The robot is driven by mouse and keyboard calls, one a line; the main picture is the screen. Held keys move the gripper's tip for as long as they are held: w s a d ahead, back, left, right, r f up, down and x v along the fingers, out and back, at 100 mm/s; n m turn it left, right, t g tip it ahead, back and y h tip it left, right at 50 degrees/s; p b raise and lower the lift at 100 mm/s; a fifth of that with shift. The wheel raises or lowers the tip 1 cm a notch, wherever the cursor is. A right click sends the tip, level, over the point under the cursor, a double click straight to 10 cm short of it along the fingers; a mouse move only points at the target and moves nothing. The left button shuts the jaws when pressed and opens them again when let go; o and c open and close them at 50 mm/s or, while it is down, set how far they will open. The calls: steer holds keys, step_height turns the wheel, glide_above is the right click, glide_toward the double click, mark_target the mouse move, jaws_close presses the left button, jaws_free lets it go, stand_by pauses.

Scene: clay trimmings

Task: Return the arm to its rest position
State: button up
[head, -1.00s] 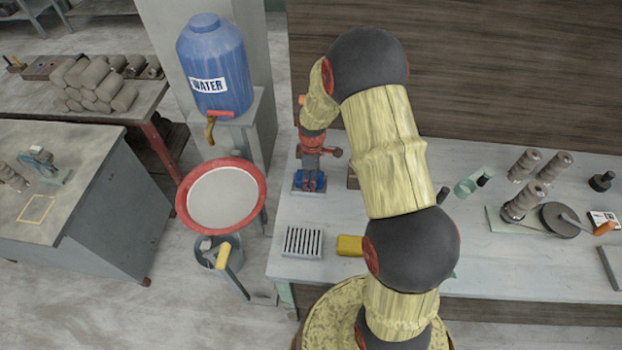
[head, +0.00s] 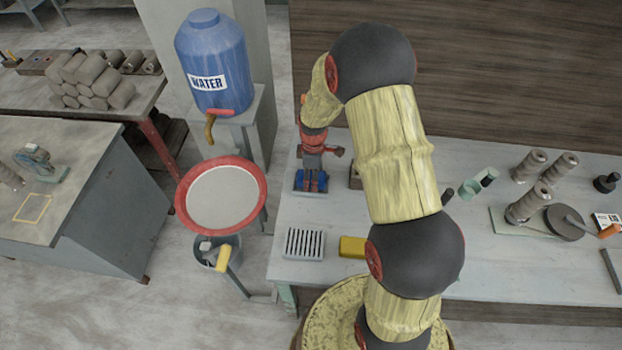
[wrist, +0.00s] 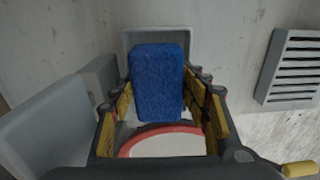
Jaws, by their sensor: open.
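My gripper (head: 312,162) points down at the left part of the workbench (head: 340,215), over a small grey tray (head: 299,190). A blue sponge-like block (head: 312,181) is at the tray, just below the gripper. In the wrist view, my gripper (wrist: 158,100) is open, with its yellow-padded fingers on either side of the blue block (wrist: 158,75). The grey tray's rim (wrist: 150,33) shows behind the block. Whether the fingers touch the block cannot be told. My arm arches high above the bench and hides part of it.
A slatted rack (head: 304,244) and a yellow block (head: 352,246) lie near the bench's front edge. A red-rimmed round pan (head: 222,197) stands left of the bench, below a blue water tank (head: 214,65).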

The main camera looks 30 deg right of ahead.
step_height(320, 180, up, 12)
steer(key=shift+s+f, duration=0.2)
steer(key=shift+s+d, duration=0.1)
steer(key=shift+s, duration=0.05)
